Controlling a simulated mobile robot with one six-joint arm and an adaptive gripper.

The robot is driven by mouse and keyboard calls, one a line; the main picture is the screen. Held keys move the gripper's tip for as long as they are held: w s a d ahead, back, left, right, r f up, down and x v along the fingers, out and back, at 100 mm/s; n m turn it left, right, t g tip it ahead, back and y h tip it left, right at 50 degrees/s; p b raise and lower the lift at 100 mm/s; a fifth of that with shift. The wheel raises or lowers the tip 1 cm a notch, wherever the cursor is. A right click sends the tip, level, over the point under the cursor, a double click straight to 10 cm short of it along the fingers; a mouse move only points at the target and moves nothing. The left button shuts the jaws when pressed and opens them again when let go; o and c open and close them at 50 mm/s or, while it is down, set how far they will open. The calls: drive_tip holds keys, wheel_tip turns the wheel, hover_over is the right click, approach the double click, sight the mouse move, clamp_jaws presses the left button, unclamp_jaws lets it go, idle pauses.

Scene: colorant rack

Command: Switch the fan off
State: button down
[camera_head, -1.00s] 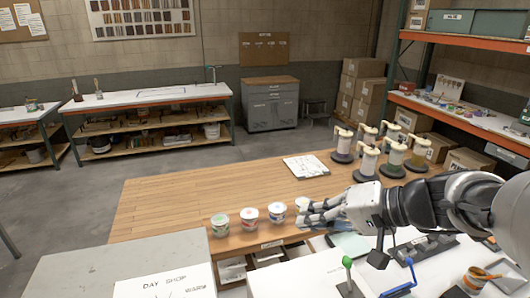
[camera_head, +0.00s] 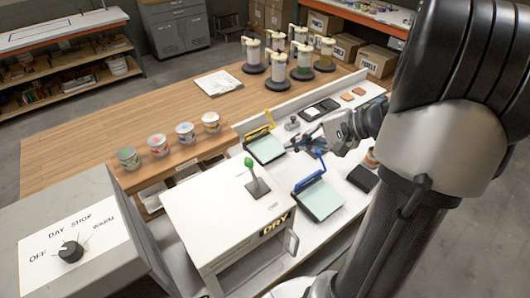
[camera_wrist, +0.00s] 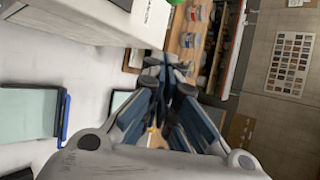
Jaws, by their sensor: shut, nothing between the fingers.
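No fan is plainly recognisable. A white box labelled DRY (camera_head: 228,222) stands on the white bench and carries an upright green-tipped lever (camera_head: 251,168). A grey box (camera_head: 75,240) at the lower left has a black rotary knob (camera_head: 70,251) among the words OFF, DAY, SHOP and WARM. Which control belongs to the fan I cannot tell. My gripper (camera_head: 292,147) is shut and empty above the white bench, right of the green-tipped lever and apart from it. In the wrist view, its fingers (camera_wrist: 172,78) are together, with a white box (camera_wrist: 100,20) at upper left.
Pale panels with a yellow handle (camera_head: 266,147) and a blue handle (camera_head: 319,200) lie near my gripper. Several paint cups (camera_head: 158,145) line the wooden table (camera_head: 100,125). Several dispensers (camera_head: 253,58) stand behind. The wooden table's middle is mostly clear.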

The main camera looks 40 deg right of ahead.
sight(253, 173)
drive_tip(key=x, duration=1)
drive_tip(key=s+a+r, duration=0.2)
drive_tip(key=shift+s+a, duration=0.2)
drive_tip(key=shift+a, duration=0.15)
drive_tip(key=shift+w, duration=0.1)
drive_tip(key=shift+f+t+b, duration=0.1)
drive_tip(key=shift+t+b, duration=0.2)
drive_tip(key=shift+b, duration=0.5)
drive_tip(key=shift+s, duration=0.3)
drive_tip(key=shift+b, duration=0.4)
